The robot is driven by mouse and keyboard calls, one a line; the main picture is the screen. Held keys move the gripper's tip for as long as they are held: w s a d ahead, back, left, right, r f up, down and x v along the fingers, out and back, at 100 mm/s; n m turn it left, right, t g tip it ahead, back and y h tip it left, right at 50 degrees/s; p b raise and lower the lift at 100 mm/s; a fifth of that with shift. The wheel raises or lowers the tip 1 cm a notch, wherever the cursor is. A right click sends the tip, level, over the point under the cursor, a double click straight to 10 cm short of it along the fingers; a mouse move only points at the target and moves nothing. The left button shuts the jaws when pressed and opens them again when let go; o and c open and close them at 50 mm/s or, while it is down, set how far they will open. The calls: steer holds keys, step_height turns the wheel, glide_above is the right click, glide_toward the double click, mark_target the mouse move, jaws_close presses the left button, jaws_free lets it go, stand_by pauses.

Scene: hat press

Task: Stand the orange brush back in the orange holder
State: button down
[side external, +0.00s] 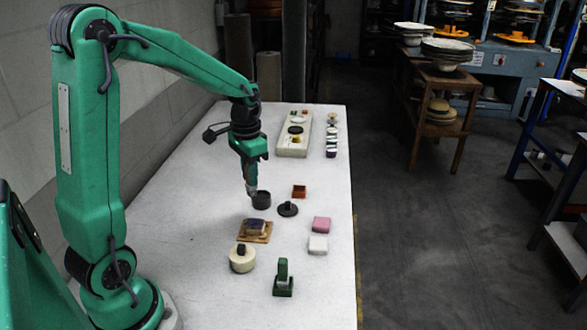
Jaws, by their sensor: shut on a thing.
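The orange holder (299,191) is a small open square box on the white table, right of and beyond the dark round cup (262,201). No orange brush can be made out. My gripper (251,191) points down at the left rim of the dark cup, left of the orange holder. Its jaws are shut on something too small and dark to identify. I cannot tell whether the fingertips touch the cup.
A dark knobbed lid (288,209) lies beside the cup. Nearer are a wooden board (266,239) with a block, a cream round pot (242,260), a green stand (283,288), pink (321,224) and white blocks (318,245). A pale tray (292,149) lies farther back.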

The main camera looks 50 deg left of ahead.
steer(key=w+d+m, duration=0.3)
steer(key=w+m, duration=0.1)
steer(key=w, duration=0.4)
steer(key=w+d+m, duration=0.4)
steer(key=w, duration=0.3)
steer(key=shift+w+d+r, duration=0.3)
steer(key=shift+w+r, duration=0.1)
steer(key=shift+a, duration=0.1)
steer(key=shift+w+a+f, duration=0.45)
steer(key=shift+a+f, duration=1.4)
steer(key=shift+w+a+f, duration=0.45)
steer(key=shift+a+f, duration=1.35)
steer(key=shift+a, duration=0.05)
steer(key=shift+w+a+f, duration=0.45)
steer(key=shift+a+f, duration=1.4)
steer(key=shift+f, duration=0.1)
steer(key=c, duration=1.3)
jaws_free()
